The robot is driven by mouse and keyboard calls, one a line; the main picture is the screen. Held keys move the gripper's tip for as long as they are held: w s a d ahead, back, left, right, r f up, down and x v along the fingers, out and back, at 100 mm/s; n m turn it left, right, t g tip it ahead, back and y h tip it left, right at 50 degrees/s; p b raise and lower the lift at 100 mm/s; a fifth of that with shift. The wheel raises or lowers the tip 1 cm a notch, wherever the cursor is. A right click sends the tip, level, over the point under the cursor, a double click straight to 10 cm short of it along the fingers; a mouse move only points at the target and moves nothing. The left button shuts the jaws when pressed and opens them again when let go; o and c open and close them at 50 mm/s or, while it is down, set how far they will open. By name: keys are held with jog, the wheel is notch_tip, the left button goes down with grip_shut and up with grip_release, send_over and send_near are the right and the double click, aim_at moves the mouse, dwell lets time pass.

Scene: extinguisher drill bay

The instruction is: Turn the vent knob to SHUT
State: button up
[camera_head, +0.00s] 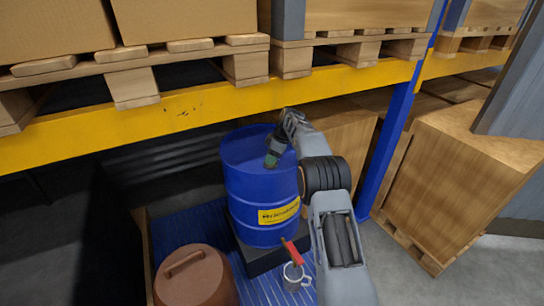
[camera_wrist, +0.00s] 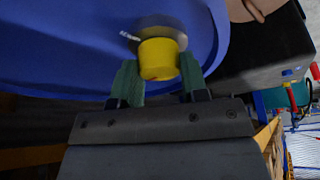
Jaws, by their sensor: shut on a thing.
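A blue drum (camera_head: 250,190) with a yellow label stands upright under the yellow shelf beam. In the wrist view, a yellow knob (camera_wrist: 159,58) sits on a round metal disc on the blue drum (camera_wrist: 70,40), with a small white mark at the disc's left. My gripper (camera_wrist: 158,82) has its green fingers on either side of the knob, shut on it. In the head view, my gripper (camera_head: 271,161) reaches down to the drum's top, and the knob is hidden there. No SHUT lettering can be read.
A yellow beam (camera_head: 200,105) crosses just above my arm, carrying pallets and boxes. A blue post (camera_head: 392,140) and a wooden crate (camera_head: 460,170) stand at right. A brown lidded container (camera_head: 195,278) and a grey mug (camera_head: 296,277) with something red stand in front of the drum.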

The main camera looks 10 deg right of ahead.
jog(key=o, duration=0.9)
jog(key=v, duration=1.3)
jog(key=shift+r+p, duration=0.35)
jog(key=shift+d, duration=0.1)
